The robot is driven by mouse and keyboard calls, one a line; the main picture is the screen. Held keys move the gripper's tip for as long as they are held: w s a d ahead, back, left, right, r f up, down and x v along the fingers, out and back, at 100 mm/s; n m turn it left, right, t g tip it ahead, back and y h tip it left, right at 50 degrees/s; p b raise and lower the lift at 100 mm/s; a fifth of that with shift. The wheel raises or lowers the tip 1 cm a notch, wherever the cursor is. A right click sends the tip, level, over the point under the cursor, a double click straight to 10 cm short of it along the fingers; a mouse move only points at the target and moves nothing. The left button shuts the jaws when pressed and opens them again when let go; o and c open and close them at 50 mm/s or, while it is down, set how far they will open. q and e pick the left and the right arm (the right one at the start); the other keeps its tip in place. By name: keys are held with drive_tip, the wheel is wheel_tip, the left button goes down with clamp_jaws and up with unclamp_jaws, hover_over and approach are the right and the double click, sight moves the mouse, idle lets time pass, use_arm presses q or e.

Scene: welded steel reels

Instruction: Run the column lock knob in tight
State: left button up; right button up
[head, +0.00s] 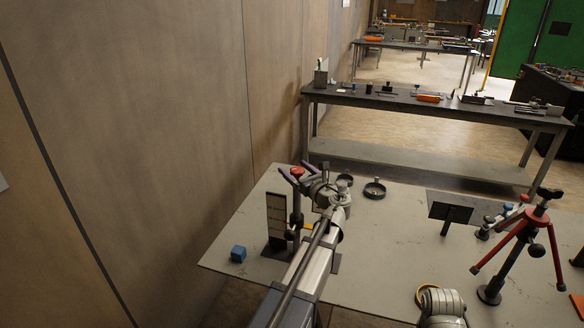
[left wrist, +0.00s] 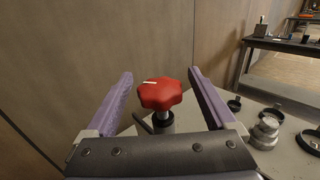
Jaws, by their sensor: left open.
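The column lock knob is a red lobed knob with a white mark (left wrist: 160,93), and it tops a dark post in the left wrist view. In the head view the red knob (head: 297,171) sits on an upright column (head: 297,210) near the table's left side. My left gripper (head: 287,172) is open, with its purple fingers on either side of the knob. In the left wrist view the left gripper (left wrist: 163,88) shows a gap between each finger and the knob. The lower post is partly hidden behind my gripper. My right gripper is not identifiable in view.
A dark plate with marks (head: 276,214) stands beside the column. A blue cube (head: 238,254) lies near the table's (head: 375,245) left edge. Round dark dishes (head: 375,190) lie behind my arm. A red tripod stand (head: 525,230) is at the right. A wooden wall (head: 160,110) rises close on the left.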

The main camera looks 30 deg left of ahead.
use_arm(q)
drive_tip(key=shift+x, duration=1.1)
drive_tip(key=c, duration=1.4)
drive_tip(key=shift+m+t, duration=0.3)
drive_tip(key=shift+t, duration=0.1)
drive_tip(key=shift+d+m+t+h, duration=0.15)
drive_tip(key=shift+m+t+h, duration=0.45)
drive_tip(key=shift+t+h, duration=0.15)
drive_tip(key=shift+w+d+m+t+h, duration=0.15)
drive_tip(key=shift+w+m+t+h, duration=0.05)
drive_tip(key=shift+m+t+h, duration=0.6)
drive_tip(key=shift+w+d+m+t+h, duration=0.15)
drive_tip(key=shift+m+t+h, duration=0.5)
drive_tip(key=shift+t+h, duration=0.15)
drive_tip(key=shift+w+d+m+t+h, duration=0.2)
drive_tip(key=shift+m+t+h, duration=0.55)
drive_tip(key=shift+h, duration=0.1)
drive_tip(key=shift+w+h, duration=0.1)
drive_tip(key=shift+h, duration=0.2)
